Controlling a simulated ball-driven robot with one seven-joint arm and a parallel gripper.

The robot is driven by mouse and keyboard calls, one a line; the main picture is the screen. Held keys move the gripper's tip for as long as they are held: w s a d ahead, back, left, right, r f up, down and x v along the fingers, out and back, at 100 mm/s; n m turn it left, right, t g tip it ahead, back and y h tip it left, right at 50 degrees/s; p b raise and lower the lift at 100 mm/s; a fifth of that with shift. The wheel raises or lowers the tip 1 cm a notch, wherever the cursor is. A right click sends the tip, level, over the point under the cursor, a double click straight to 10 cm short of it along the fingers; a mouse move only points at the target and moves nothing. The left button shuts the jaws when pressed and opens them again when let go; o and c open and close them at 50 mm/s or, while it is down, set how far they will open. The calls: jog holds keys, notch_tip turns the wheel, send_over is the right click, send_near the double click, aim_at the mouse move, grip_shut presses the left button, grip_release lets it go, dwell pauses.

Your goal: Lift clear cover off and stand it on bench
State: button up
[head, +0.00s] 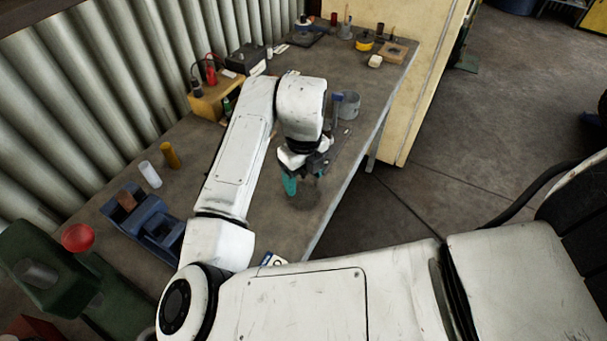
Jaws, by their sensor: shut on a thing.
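My gripper (305,180) is low over the bench (270,225), near its right edge, pointing down. Its teal fingertips are closed on the clear cover (306,194), which shows only as a faint, dark-tinted round shape between and below them. Its knob and upper part are hidden by the fingers and wrist. I cannot tell whether its rim touches the bench or hangs just above it. What the cover belongs over is not clear in this view.
A grey cylindrical pot (348,104) stands behind my gripper. A wooden box (215,98) and small items line the back. Bare bench lies in front of the gripper.

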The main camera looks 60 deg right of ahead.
jog(key=shift+f, duration=0.2)
jog(key=o, duration=1.1)
jog(key=shift+o, duration=0.2)
jog(key=shift+r, duration=0.1)
jog(key=shift+r+p, duration=1.95)
jog(key=shift+r, duration=1)
jog(key=shift+s+f, duration=0.1)
